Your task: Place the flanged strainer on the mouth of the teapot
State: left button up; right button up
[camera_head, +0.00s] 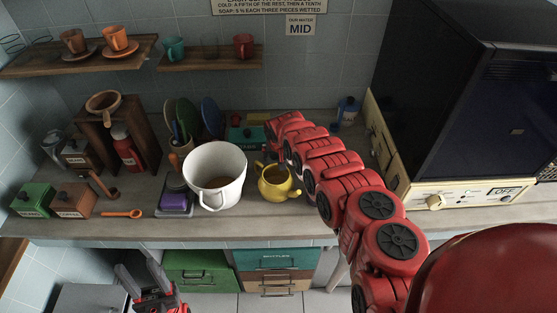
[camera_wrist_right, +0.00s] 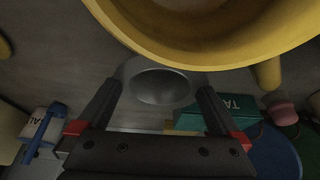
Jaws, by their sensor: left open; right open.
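The yellow teapot (camera_head: 277,183) stands upright on the counter, its mouth open at the top. Its rounded yellow body (camera_wrist_right: 215,45) also fills the top of the right wrist view. My right gripper (camera_wrist_right: 160,88) is open behind the teapot, its fingers on either side of a grey round piece with a wide rim and hollow middle, which looks like the flanged strainer (camera_wrist_right: 160,88). I cannot tell whether the fingers touch it. In the head view the strainer and right fingertips are hidden or too small to make out. My left gripper (camera_head: 140,272) is open and empty, low in front of the counter.
A large white pot (camera_head: 214,172) stands just left of the teapot. A cream-and-black machine (camera_head: 460,90) blocks the right. Shelves with cups hang above.

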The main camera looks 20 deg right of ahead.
jog(key=c, duration=1.4)
jog(key=shift+r, duration=0.1)
jog(key=shift+r, duration=0.75)
notch_tip(320, 180, up, 16)
jog(key=p, duration=0.2)
jog(key=shift+r+p, duration=0.15)
jog(key=shift+p, duration=0.25)
